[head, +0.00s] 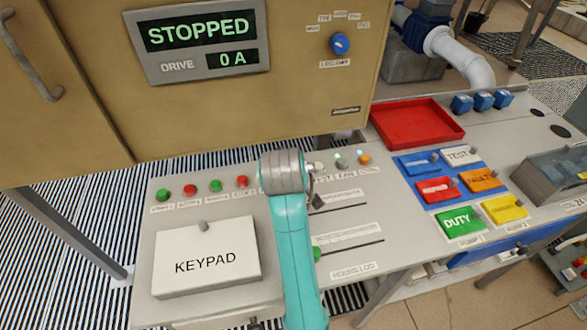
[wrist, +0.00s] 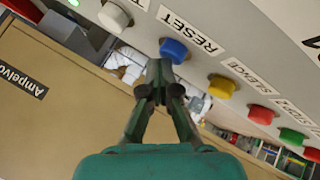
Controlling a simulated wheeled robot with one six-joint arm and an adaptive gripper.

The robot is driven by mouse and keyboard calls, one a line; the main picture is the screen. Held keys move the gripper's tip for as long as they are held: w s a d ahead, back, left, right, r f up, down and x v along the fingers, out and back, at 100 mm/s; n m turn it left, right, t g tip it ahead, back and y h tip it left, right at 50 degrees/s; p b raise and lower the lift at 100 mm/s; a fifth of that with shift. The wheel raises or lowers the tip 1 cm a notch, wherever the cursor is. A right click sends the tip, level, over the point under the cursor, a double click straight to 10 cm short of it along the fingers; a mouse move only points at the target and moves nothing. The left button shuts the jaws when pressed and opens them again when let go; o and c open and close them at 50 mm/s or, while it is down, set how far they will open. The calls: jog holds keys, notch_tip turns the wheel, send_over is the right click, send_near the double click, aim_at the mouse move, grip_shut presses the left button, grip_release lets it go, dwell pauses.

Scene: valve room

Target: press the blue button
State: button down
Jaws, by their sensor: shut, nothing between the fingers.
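In the wrist view, the blue button (wrist: 174,50) is a round cap on the grey panel beside the RESET label (wrist: 192,31). My gripper (wrist: 160,76) is shut and empty, and its fingertips appear just below the blue button in the picture. I cannot tell whether they touch it. In the head view, my arm covers that part of the console's button row, so the blue button is hidden there. My fingers are also mostly hidden behind the arm in that view.
A white button (wrist: 113,15) and a yellow button (wrist: 221,86) flank the blue one; a red button (wrist: 261,114) follows. The cabinet with the STOPPED display (head: 197,32) stands behind the console. A keypad cover (head: 207,258) lies left of my arm, a red tray (head: 416,124) to the right.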

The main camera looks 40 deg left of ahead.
jog(key=shift+r, duration=0.8)
jog(key=shift+r, duration=0.1)
jog(key=shift+r, duration=2.4)
jog(key=shift+s+d, duration=0.1)
